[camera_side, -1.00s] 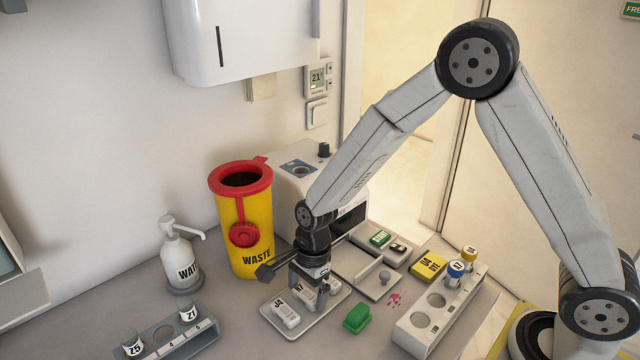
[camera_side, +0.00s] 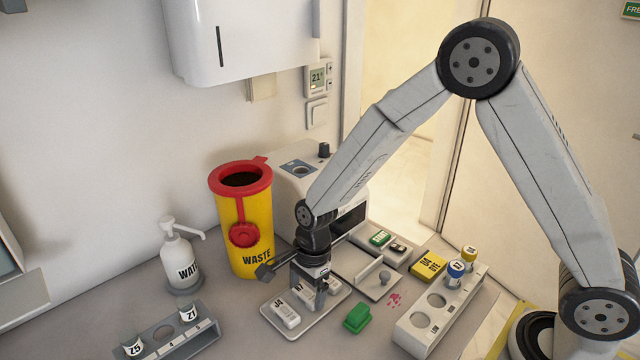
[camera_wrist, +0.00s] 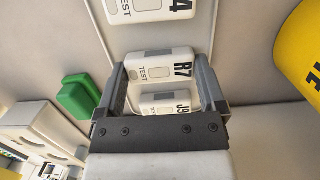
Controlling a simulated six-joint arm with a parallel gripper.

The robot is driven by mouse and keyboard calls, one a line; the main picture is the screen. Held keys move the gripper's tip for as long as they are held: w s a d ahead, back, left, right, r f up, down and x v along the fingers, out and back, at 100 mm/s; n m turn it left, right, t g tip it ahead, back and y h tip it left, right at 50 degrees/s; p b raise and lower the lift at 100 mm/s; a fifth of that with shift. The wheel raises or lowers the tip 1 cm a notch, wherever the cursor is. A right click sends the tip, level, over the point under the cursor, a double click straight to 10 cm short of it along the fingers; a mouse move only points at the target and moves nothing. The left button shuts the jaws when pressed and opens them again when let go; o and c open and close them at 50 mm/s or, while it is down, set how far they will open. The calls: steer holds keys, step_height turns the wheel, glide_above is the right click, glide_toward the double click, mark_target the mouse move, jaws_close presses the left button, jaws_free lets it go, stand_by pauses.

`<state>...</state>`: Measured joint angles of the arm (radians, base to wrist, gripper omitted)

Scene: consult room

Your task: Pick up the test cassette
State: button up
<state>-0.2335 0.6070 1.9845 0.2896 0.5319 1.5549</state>
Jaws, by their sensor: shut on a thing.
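A white test cassette marked R7 (camera_side: 302,296) is in the middle of a shallow grey tray (camera_side: 292,336). In the wrist view the R7 cassette (camera_wrist: 158,68) sits between the two fingers of my gripper (camera_side: 319,302), which is shut on it. I cannot tell whether it is clear of the tray. A second cassette, its label ending in 4, lies to its left in the side view (camera_side: 285,315) and at the top of the wrist view (camera_wrist: 150,8). A third, marked J9 (camera_wrist: 165,103), lies on the other side, partly hidden by my gripper.
A yellow waste bin (camera_side: 258,240) stands behind the tray, beside a white machine. A green object (camera_side: 357,318) is close to the tray's right. A white rack (camera_side: 425,325) with capped tubes stands further right, and a grey rack (camera_side: 180,337) and pump bottle (camera_side: 180,258) are left.

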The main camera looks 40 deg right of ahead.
steer(key=shift+r, duration=0.15)
steer(key=shift+r, duration=0.6)
steer(key=s+d+r, duration=0.3)
steer(key=s+r, duration=0.8)
steer(key=s, duration=0.2)
steer(key=shift+s+d+r, duration=0.15)
steer(key=shift+s+r, duration=0.05)
steer(key=shift+s, duration=0.1)
steer(key=shift+d, duration=0.1)
